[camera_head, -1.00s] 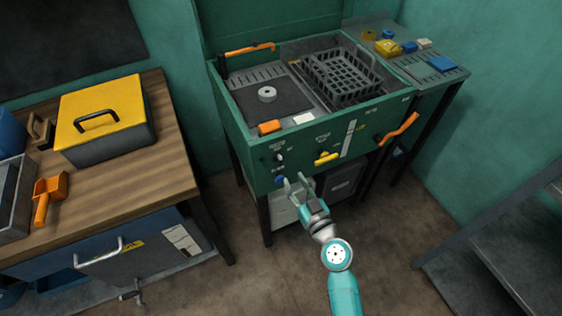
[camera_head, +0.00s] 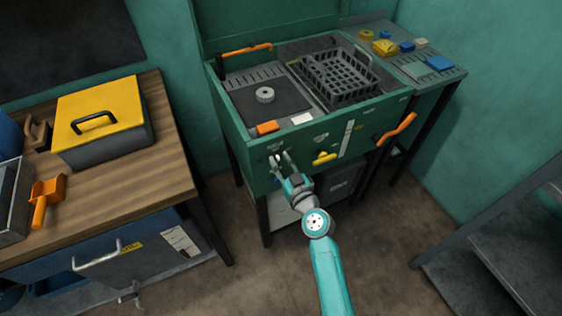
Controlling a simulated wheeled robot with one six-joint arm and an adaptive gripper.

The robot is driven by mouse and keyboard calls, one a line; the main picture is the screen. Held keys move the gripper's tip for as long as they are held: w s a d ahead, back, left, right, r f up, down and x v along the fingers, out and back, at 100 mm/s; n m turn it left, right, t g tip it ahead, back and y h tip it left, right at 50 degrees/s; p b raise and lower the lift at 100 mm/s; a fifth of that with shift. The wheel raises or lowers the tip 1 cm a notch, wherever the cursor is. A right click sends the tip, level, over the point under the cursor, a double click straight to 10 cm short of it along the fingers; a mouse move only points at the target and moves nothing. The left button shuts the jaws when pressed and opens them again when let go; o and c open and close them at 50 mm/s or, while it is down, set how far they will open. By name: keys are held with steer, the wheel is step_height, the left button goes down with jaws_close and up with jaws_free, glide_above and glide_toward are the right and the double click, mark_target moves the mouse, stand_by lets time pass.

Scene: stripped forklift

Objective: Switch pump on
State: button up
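The green washing station (camera_head: 372,121) stands at the centre, with its control panel on the front. A small dark rotary switch sits on the left part of this panel. My gripper now covers the switch, and its labels are too small to read. My gripper (camera_head: 281,160) is in front of that part of the panel, fingers pointing at it. The two fingers are apart with a gap between them. I cannot tell whether they touch the switch. A yellow handle (camera_head: 324,158) is on the panel to the right of my gripper.
A basket (camera_head: 340,78) and a grey ring (camera_head: 265,94) sit in the station top. An orange lever (camera_head: 397,130) sticks out at its right front. A wooden bench (camera_head: 115,176) with a yellow-lidded box (camera_head: 100,115) stands left. Floor in front is open.

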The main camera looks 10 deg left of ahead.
jaws_close()
steer(key=shift+m, duration=0.3)
steer(key=m, duration=0.2)
steer(key=shift+w+d+m, duration=0.2)
steer(key=shift+d+m, duration=0.05)
steer(key=shift+m, duration=0.15)
steer(key=m, duration=0.3)
steer(key=shift+w+d+f+m, duration=0.15)
steer(key=shift+d+m, duration=0.05)
steer(key=shift+m, duration=0.1)
steer(key=m, duration=0.3)
steer(key=shift+w+d+f+m, duration=0.1)
steer(key=shift+d+f+m, duration=0.1)
steer(key=shift+m, duration=0.1)
steer(key=shift+d+f+m, duration=0.1)
steer(key=shift+f+m, duration=0.05)
steer(key=shift+m, duration=0.7)
steer(key=shift+f+m, duration=0.1)
steer(key=shift+m, duration=0.75)
